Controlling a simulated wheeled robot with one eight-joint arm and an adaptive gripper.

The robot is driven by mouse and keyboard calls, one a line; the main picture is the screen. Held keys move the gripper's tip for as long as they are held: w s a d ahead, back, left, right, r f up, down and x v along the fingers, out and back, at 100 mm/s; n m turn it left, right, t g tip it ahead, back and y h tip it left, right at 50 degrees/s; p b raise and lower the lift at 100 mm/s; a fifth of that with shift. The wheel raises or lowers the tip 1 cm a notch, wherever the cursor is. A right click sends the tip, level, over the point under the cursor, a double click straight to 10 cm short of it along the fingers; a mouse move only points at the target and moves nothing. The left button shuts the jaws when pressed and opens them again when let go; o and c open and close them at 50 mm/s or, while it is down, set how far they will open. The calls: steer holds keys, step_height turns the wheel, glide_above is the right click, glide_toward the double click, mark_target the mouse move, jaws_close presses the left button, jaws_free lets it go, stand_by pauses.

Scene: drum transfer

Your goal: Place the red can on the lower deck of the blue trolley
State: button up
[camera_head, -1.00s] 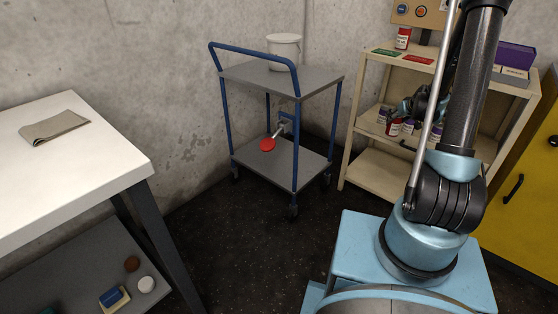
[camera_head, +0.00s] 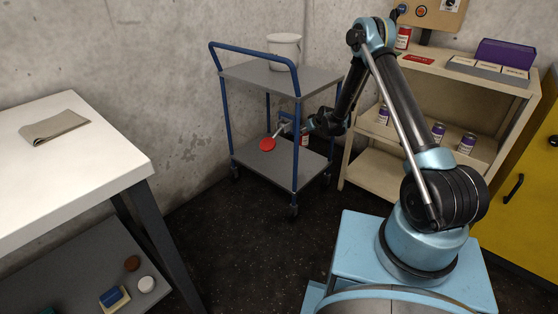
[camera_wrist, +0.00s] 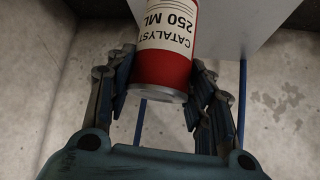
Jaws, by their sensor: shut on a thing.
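The blue trolley stands against the wall in the head view, with a grey lower deck (camera_head: 268,168) and a grey upper deck (camera_head: 250,76). My gripper (camera_head: 308,127) is at the trolley's right side, between the two decks in the picture. It is shut on the red can (camera_wrist: 165,62), which has a white label reading "CATALYST 250 ML", upside down in the wrist view. In the head view a small part of the red can (camera_head: 305,140) shows below my gripper. The fingers (camera_wrist: 165,95) lie on both sides of the can near its end.
A red disc (camera_head: 267,144) on a lever juts out from the trolley's frame. A white bucket (camera_head: 285,50) stands on the upper deck. The beige shelf (camera_head: 375,172) on the right holds several cans, and another red can (camera_head: 403,38) stands on its top.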

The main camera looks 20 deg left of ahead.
steer(key=s+a+f, duration=0.2)
steer(key=a+f, duration=0.2)
steer(key=a, duration=0.2)
steer(key=shift+n+g, duration=0.3)
steer(key=shift+n, duration=0.1)
steer(key=shift+s+a+f, duration=0.1)
steer(key=shift+f, duration=2.25)
steer(key=shift+a+f, duration=0.1)
steer(key=shift+f, duration=2.25)
steer(key=o, duration=1.5)
steer(key=shift+c, duration=0.2)
steer(key=v, duration=1.2)
steer(key=shift+d, duration=0.15)
